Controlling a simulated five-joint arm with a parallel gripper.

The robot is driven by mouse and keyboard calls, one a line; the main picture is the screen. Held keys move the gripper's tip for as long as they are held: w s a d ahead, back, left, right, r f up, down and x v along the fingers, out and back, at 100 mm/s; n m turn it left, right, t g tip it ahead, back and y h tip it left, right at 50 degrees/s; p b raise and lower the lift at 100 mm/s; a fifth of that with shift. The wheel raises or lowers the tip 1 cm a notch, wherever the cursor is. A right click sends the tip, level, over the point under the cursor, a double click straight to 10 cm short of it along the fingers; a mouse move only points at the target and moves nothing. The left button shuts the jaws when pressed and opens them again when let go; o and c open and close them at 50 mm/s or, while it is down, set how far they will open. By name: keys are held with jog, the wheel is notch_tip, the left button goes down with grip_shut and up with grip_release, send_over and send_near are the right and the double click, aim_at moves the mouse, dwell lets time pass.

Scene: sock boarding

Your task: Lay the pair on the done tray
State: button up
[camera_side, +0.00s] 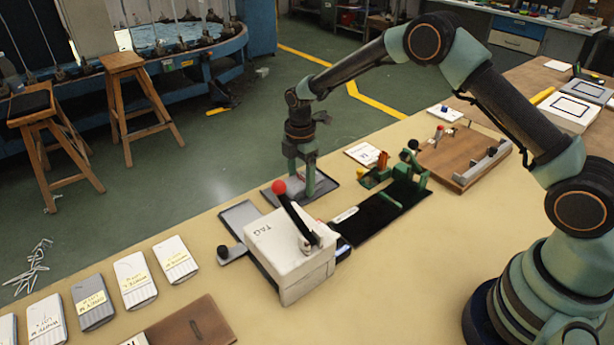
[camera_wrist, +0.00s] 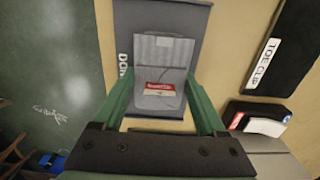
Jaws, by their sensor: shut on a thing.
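The pair (camera_wrist: 158,98) is a flat grey sock pair with a red-and-white label, held between the two green fingers of my gripper (camera_wrist: 160,76). My gripper (camera_side: 301,178) also shows in the side view, pointing down over the dark grey done tray (camera_side: 327,189). In the wrist view the done tray (camera_wrist: 185,15) lies beneath the pair, with its lettering partly covered. The pair is within the tray's outline there. I cannot tell whether it touches the tray. In the side view the pair is mostly hidden by the fingers and the tag machine's red-knobbed lever.
A white TAG box (camera_side: 290,245) with a red-knobbed lever (camera_side: 279,187) stands close in front of the tray. A black toe-clip mat (camera_side: 395,205) and green fixture (camera_side: 376,174) are to the right. Several labelled packs (camera_side: 134,279) lie at the left front.

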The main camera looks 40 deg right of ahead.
jog(key=o, duration=1.5)
jog(key=shift+c, duration=0.2)
notch_tip(320, 180, up, 12)
notch_tip(320, 180, up, 8)
jog(key=m+t, duration=0.1)
jog(key=m, duration=0.3)
send_over(302, 180)
jog(key=s+d, duration=0.2)
jog(key=s, duration=0.2)
jog(key=s+d+r+m+t, duration=0.1)
jog(key=s+r+m+t, duration=0.1)
jog(key=s+m, duration=0.5)
jog(key=s+d+r+m+t, duration=0.2)
jog(key=s+m, duration=0.5)
jog(key=s, duration=0.5)
jog(key=shift+s+d+t, duration=0.15)
jog(key=shift+s+t, duration=0.05)
jog(key=shift+t, duration=0.1)
jog(key=shift+r, duration=0.1)
